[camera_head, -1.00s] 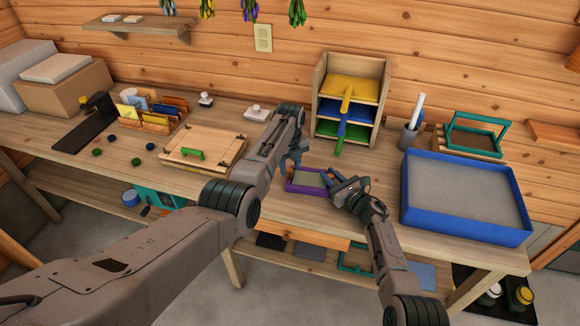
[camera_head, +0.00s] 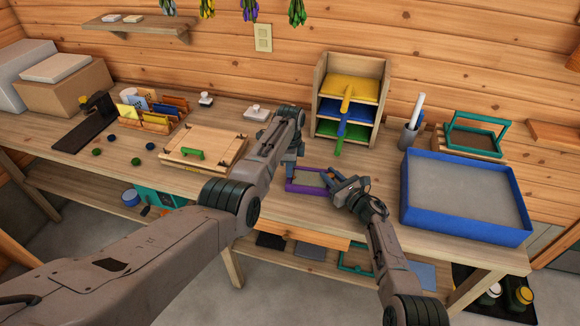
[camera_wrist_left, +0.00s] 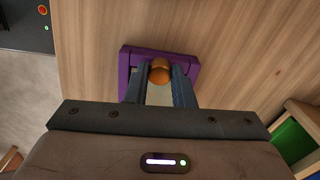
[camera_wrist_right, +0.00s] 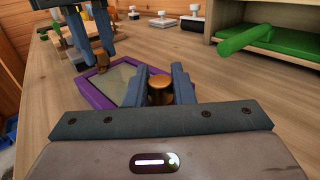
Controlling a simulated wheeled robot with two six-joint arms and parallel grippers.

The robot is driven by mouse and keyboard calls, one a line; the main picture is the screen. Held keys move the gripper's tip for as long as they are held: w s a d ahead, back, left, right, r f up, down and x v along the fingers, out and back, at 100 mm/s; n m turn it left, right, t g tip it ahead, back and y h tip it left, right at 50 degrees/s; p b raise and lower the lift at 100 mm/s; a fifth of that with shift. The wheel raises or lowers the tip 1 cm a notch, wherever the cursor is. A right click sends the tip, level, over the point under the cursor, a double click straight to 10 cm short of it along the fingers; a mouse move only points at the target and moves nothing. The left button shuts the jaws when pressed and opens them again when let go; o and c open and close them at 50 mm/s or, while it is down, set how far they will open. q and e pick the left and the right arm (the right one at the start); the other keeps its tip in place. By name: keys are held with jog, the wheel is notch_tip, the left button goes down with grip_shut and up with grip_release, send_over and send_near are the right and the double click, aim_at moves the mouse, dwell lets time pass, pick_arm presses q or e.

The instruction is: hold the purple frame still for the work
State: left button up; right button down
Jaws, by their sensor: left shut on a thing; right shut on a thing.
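The purple frame (camera_head: 304,187) lies on the workbench near its front edge, with a flat greyish inside. My left gripper (camera_head: 291,171) is shut on its left end. In the left wrist view the frame (camera_wrist_left: 125,75) shows around the fingers (camera_wrist_left: 160,85), with a round orange-brown knob (camera_wrist_left: 160,70) between them. My right gripper (camera_head: 334,181) is shut at the right end. In the right wrist view a similar knob (camera_wrist_right: 159,92) sits between its fingers, by the frame (camera_wrist_right: 97,97). The fingers partly hide both ends.
A blue-rimmed tray (camera_head: 465,195) stands to the right. A wooden board with a green handle (camera_head: 193,154) lies to the left. A shelf with yellow, blue and green screens (camera_head: 348,105) stands behind. The bench's front edge (camera_head: 290,219) is close.

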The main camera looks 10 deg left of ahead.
pick_arm(q)
jog(key=n, duration=0.5)
jog(key=shift+n, duration=0.4)
jog(key=shift+o, duration=1.4)
jog(key=shift+n, duration=0.4)
jog(key=o, duration=0.5)
notch_tip(320, 180, up, 12)
jog(key=shift+r, duration=0.1)
pick_arm(e)
jog(key=c, duration=1.2)
grip_release()
jog(key=shift+o, duration=0.2)
